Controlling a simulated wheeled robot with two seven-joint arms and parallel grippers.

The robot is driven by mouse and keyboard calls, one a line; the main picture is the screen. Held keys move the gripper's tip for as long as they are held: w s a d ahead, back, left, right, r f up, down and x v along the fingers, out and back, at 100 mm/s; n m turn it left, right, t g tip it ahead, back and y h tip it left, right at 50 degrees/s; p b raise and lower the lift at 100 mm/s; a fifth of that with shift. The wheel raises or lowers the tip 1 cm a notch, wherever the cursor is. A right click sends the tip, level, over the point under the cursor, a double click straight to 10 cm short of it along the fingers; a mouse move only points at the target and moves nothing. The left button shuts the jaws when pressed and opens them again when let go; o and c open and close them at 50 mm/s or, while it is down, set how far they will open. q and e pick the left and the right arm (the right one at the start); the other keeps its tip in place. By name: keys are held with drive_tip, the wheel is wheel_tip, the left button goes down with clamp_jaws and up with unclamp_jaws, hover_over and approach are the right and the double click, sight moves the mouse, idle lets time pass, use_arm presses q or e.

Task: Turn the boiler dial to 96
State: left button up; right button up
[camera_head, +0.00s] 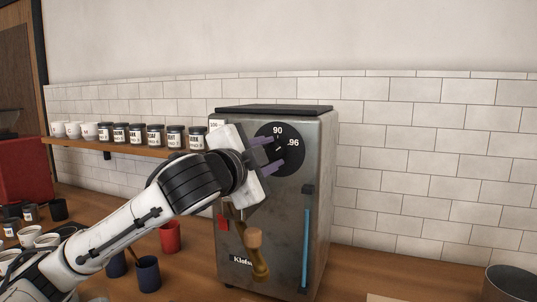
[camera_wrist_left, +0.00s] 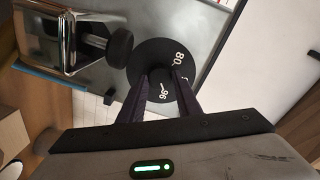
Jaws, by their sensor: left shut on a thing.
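The boiler (camera_head: 262,240) is a grey metal machine on the counter. Its round black dial (camera_head: 293,160) is high on the front, with 90 at the top and 96 at the upper right. A short white mark near the dial's centre slants toward the 96. My left gripper (camera_head: 274,156) has its purple fingers at the dial, shut on its knob, which they mostly hide. In the left wrist view the dial (camera_wrist_left: 149,58) lies between and beyond the dark fingers (camera_wrist_left: 160,82), with the white mark close to the 96. My right gripper is not in view.
A shelf (camera_head: 120,147) of labelled jars and white cups is at left. Red (camera_head: 170,237) and dark blue (camera_head: 148,274) cups stand near my arm. The wall right of the boiler is clear.

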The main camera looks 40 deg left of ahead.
use_arm(q)
drive_tip(key=shift+m, duration=1)
drive_tip(key=o, duration=1.1)
drive_tip(key=shift+c, duration=0.2)
drive_tip(key=shift+s, duration=0.15)
drive_tip(key=b+v, duration=0.2)
drive_tip(key=v, duration=0.8)
drive_tip(key=shift+b, duration=0.35)
